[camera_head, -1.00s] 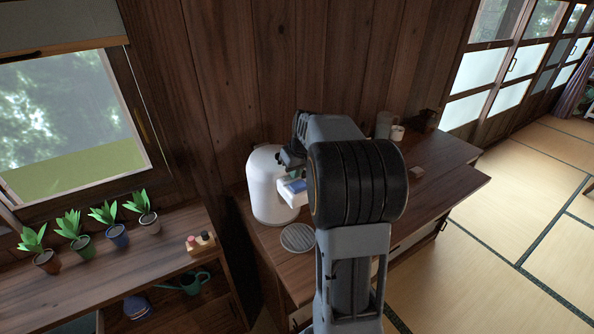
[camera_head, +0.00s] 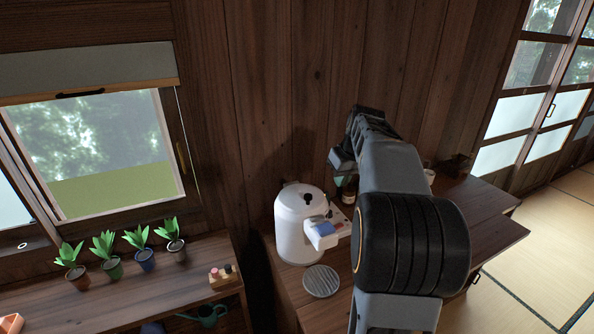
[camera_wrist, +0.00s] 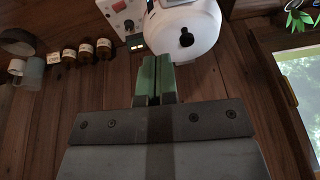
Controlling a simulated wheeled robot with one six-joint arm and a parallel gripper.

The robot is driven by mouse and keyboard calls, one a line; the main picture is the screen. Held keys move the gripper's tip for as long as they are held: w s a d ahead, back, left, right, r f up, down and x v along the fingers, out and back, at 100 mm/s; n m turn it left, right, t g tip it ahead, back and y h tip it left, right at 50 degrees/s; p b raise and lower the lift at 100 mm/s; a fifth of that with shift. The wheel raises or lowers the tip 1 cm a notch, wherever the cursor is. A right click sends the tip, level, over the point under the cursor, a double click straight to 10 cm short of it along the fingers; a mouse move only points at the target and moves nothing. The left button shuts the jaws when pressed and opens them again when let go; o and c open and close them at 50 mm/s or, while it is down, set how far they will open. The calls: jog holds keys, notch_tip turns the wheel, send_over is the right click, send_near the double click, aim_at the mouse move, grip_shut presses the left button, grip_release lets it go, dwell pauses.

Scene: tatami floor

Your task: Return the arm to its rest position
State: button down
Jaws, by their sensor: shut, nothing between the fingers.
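My arm rises in front of the counter in the head view, with its black-banded joint large at the right. My gripper (camera_wrist: 154,80) shows in the wrist view with its green fingers together and nothing between them. In the head view the gripper end (camera_head: 343,163) is up by the wooden wall, partly hidden by my arm. It is apart from the white electric pot (camera_head: 295,232), which stands on the wooden counter. The pot also shows in the wrist view (camera_wrist: 195,38), beyond the fingertips.
A round grey grate (camera_head: 321,281) lies in front of the pot. In the wrist view several brown bottles (camera_wrist: 86,52), a mug (camera_wrist: 32,74) and a control box (camera_wrist: 120,17) are near the wall. Several potted plants (camera_head: 145,258) line a shelf under the window (camera_head: 93,150).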

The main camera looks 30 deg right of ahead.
jog(key=s+a+f, duration=0.4)
jog(key=s+a, duration=0.4)
jog(key=a, duration=0.3)
jog(key=s+a+f+n, duration=0.1)
jog(key=s+a+f, duration=0.4)
jog(key=a, duration=0.6)
jog(key=s, duration=0.2)
jog(key=shift+s+a+f+t, duration=0.25)
jog(key=shift+s+a+t, duration=0.1)
jog(key=shift+s+t, duration=0.05)
jog(key=shift+d, duration=0.15)
